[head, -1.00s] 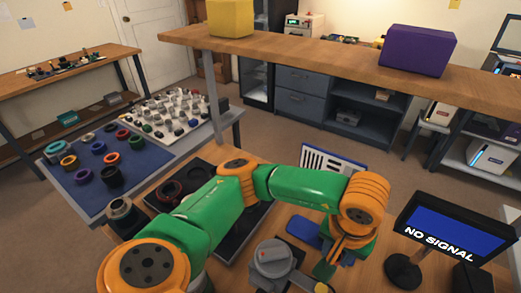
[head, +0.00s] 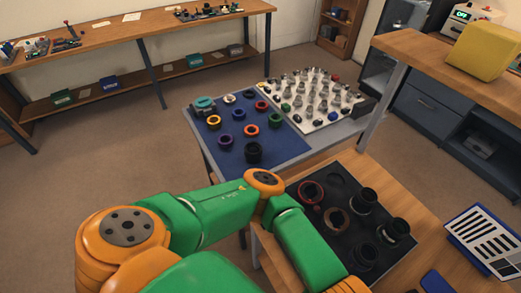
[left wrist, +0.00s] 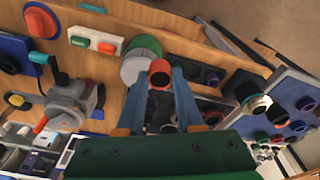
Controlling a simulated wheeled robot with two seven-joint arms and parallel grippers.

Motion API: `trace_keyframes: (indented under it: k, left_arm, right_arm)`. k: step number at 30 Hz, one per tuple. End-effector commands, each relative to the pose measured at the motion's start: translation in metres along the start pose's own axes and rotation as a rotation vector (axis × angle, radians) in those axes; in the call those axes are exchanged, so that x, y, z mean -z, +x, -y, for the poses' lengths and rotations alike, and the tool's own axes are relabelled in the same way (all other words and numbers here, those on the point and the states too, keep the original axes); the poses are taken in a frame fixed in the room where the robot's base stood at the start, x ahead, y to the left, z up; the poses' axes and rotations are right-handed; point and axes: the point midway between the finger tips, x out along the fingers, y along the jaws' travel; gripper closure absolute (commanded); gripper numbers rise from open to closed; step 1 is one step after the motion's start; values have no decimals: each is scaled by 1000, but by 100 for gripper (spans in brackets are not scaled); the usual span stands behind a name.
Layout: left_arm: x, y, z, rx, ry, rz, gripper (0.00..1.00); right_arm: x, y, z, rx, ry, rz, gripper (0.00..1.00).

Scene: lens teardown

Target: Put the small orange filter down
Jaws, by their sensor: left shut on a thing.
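The small orange filter (left wrist: 160,72) shows in the left wrist view as a short orange-red ring with a dark centre, between the fingertips. My left gripper (left wrist: 162,82) has its blue fingers shut on it, one on each side. In the head view my green and orange left arm runs off the bottom edge, so that gripper and the filter are hidden there. A blue mat (head: 270,152) on a side table holds several coloured rings, including orange ones. A black tray (head: 333,180) at the right holds several dark rings. My right gripper is not in view.
A white board (head: 345,112) with many small parts adjoins the mat. A slotted white panel (head: 487,240) lies at the right. In the left wrist view, a green and white cylinder (left wrist: 135,67) is close behind the filter, with a grey device (left wrist: 72,105) at left.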

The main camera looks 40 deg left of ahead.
Motion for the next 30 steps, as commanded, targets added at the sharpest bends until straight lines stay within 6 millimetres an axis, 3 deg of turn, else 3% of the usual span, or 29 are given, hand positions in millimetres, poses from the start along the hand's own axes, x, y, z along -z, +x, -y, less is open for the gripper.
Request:
trace_keyframes:
  k: [5,12,14,16,19,25,30]
  left_arm:
    - [-2,3,-2,1,-4,2,100]
    - [41,48,44,5,-12,3,100]
    - [55,55,57,8,-13,3,100]
    - [63,78,67,6,-9,4,100]
    - [73,98,78,5,-7,2,100]
    - [83,116,88,3,-4,2,100]
    - [80,149,90,1,-1,3,100]
  right_arm:
    - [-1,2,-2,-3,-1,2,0]
    - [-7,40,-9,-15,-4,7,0]
    - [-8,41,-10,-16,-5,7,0]
    - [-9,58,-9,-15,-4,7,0]
    - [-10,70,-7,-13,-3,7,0]
    - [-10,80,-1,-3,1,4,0]
    - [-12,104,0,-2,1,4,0]
